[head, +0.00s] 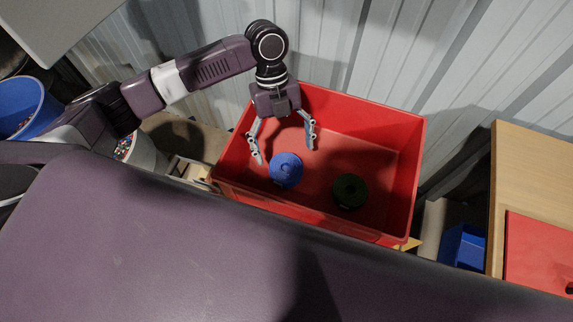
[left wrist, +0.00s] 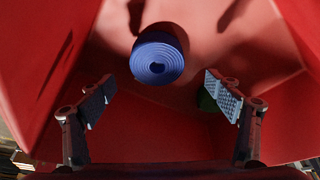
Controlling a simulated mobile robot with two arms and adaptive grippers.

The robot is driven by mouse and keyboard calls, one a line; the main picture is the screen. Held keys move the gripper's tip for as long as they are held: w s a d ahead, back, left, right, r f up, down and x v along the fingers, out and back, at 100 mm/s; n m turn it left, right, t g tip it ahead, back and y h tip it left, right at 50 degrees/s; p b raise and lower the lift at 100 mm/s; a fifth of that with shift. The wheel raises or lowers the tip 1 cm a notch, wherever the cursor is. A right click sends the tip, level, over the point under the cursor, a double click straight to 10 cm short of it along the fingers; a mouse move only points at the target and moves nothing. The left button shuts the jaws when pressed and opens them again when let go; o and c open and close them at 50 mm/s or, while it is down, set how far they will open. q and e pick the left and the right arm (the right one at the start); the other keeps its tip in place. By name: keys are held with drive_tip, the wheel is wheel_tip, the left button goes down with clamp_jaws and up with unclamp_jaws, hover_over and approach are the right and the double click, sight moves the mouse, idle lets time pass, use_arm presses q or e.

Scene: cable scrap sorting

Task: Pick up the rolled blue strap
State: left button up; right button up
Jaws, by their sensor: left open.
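The rolled blue strap (head: 286,169) lies in the red bin (head: 397,165), left of the bin's middle. It also shows in the left wrist view (left wrist: 156,60), with its spiral end facing the camera. My left gripper (head: 286,158) is open and reaches down into the bin, its fingers spread above and around the strap's far side. In the left wrist view, the strap appears beyond and between the two fingers (left wrist: 165,105), touching neither. My right gripper is not in view.
A dark green roll (head: 350,190) lies in the bin to the right of the strap; a bit of green shows behind a finger in the left wrist view. The bin's walls stand close around the gripper. A wooden table (head: 537,165) stands at right.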

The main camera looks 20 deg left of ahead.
sight(286, 167)
use_arm(q)
drive_tip(key=x, duration=0.1)
drive_tip(key=p+x, duration=0.1)
drive_tip(key=x, duration=0.1)
drive_tip(key=shift+s+a+f, duration=0.2)
drive_tip(key=shift+s+f, duration=0.05)
drive_tip(key=shift+f, duration=0.05)
drive_tip(key=shift+d+f, duration=0.1)
drive_tip(key=shift+f, duration=0.45)
drive_tip(key=shift+s, duration=0.1)
drive_tip(key=c, duration=1.4)
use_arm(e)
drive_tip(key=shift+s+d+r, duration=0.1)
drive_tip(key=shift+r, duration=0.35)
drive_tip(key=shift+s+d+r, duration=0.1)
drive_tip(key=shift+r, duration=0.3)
use_arm(q)
drive_tip(key=shift+r, duration=0.1)
